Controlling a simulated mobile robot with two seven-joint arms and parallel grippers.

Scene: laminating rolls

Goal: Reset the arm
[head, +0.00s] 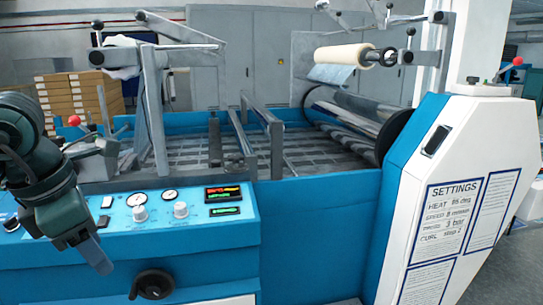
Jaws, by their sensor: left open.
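My left arm comes in from the left edge, and its gripper (96,256) hangs downward in front of the machine's blue control panel (185,247). The gripper is open, with nothing seen between its fingers. It sits left of the gauges and knobs; I cannot tell whether it touches the panel. My right arm and gripper are not in view. A cream laminating roll (340,57) sits on its bar at the upper right of the machine, above a dark roller.
A black handwheel (153,284) is on the machine's lower front. The white side housing (460,190) with a settings sheet stands at the right. Metal frame bars rise above the bed. Stacked cardboard boxes (75,97) are at the back left. Grey floor shows at lower right.

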